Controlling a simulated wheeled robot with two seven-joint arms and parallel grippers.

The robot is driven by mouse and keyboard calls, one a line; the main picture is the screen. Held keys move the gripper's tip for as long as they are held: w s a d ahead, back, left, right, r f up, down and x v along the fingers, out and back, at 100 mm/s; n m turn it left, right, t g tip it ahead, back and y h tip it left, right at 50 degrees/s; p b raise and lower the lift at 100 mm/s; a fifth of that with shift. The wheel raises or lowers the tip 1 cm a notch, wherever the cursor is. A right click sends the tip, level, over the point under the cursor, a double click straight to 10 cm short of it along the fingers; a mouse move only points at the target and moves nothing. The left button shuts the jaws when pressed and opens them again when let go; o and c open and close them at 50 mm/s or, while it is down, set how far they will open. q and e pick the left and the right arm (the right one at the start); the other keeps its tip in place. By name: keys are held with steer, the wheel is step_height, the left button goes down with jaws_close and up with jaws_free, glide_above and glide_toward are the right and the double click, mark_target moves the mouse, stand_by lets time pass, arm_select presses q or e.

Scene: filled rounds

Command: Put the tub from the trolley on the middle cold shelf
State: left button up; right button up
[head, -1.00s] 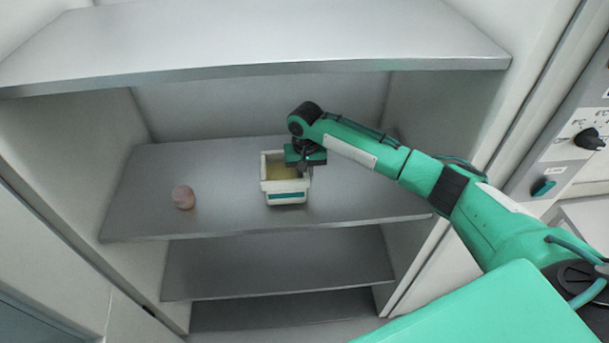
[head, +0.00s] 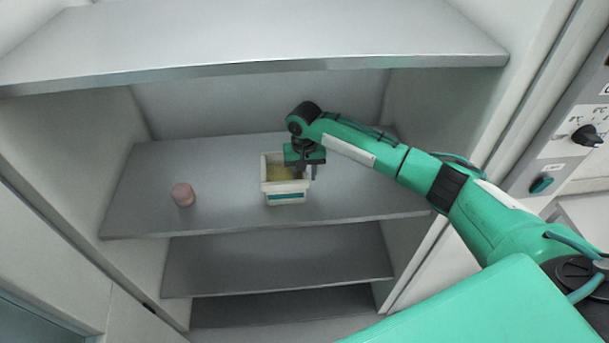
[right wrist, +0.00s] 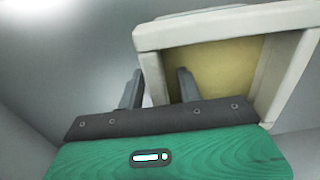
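The tub (head: 287,198) is white with a teal band and yellowish contents. It stands upright on the middle cold shelf (head: 230,220), near the shelf's centre. It also shows in the right wrist view (right wrist: 212,22). My right gripper (head: 307,172) is at the tub's right side, fingers pointing down. In the right wrist view its fingers (right wrist: 158,84) are apart, one on each side of a tub wall, with the wall between them. The inner fingertip is partly inside the tub. My left gripper is out of view. No trolley shows.
A small pink round-sided item (head: 183,195) stands on the same shelf to the left. An upper shelf (head: 250,40) overhangs the arm, and a lower shelf (head: 280,260) lies below. The right side wall (head: 430,110) is close to my arm. A control panel with a knob (head: 587,136) is at right.

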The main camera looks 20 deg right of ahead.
step_height(320, 180, up, 10)
steer(key=shift+f+b, duration=0.1)
steer(key=shift+b, duration=0.95)
steer(key=shift+r, duration=0.8)
steer(key=shift+s+f, duration=0.1)
